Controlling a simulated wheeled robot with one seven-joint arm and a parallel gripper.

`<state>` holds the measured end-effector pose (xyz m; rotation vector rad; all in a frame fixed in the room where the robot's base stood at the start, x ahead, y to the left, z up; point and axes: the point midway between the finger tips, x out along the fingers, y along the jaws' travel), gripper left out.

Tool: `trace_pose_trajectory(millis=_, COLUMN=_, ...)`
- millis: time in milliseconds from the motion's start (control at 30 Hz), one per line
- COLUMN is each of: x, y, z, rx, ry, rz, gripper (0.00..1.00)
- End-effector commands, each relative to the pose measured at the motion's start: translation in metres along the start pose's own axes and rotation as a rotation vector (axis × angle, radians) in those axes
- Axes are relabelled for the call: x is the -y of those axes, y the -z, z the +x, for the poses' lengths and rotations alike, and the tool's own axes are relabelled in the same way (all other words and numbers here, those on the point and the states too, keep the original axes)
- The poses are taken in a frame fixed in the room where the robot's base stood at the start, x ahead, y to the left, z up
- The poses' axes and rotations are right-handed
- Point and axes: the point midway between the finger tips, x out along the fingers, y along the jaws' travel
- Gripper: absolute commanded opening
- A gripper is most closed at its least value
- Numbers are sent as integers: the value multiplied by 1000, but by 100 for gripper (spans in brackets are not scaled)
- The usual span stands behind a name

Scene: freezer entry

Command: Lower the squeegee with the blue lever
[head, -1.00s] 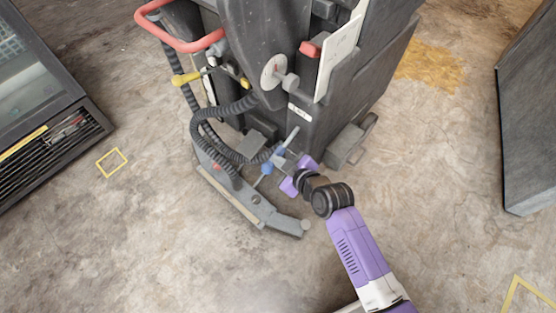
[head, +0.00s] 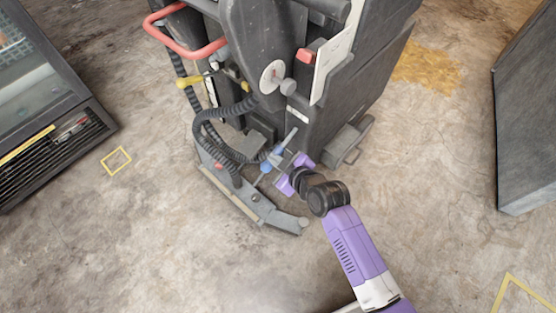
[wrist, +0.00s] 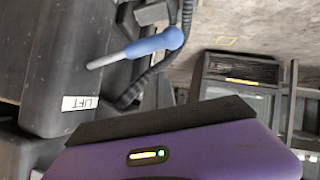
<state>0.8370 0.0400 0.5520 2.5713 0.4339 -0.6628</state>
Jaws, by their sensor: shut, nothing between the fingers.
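The blue lever (head: 277,150) is low on the back of the grey floor machine, beside my gripper; its blue grip (wrist: 155,43) and pale rod show in the wrist view, clear of the purple gripper body (wrist: 190,155). My gripper (head: 291,165) has purple fingers, is shut and empty, and is close to the lever; I cannot tell if they touch. The squeegee (head: 250,195) is a grey bar assembly behind the machine near the floor, left of my gripper. Whether it touches the floor is unclear.
The machine (head: 345,110) has a red handle loop (head: 185,45), a yellow lever (head: 189,82) and black hoses (head: 205,125). A LIFT label (wrist: 79,103) is near the lever. A dark glass-fronted cabinet (head: 50,95) stands left, a grey block (head: 525,130) right. Floor in front is clear.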

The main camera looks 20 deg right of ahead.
Motion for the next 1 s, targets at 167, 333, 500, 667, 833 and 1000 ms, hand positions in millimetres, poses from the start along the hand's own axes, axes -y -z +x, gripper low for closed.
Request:
trace_pose_trajectory(millis=167, x=3, y=-2, z=-45, rx=3, ry=0, rz=0, gripper=0)
trace_pose_trajectory(millis=333, x=4, y=-2, z=-75, rx=2, ry=-1, rz=0, gripper=0)
trace_pose_trajectory(millis=500, x=5, y=-2, z=-92, rx=1, ry=0, rz=0, gripper=0)
trace_pose_trajectory(millis=667, x=5, y=-2, z=-97, rx=0, ry=0, rz=0, gripper=0)
trace_pose_trajectory(millis=833, x=5, y=-2, z=-96, rx=0, ry=-1, rz=0, gripper=0)
trace_pose_trajectory(millis=1000, x=5, y=-2, z=-96, rx=0, ry=-1, rz=0, gripper=0)
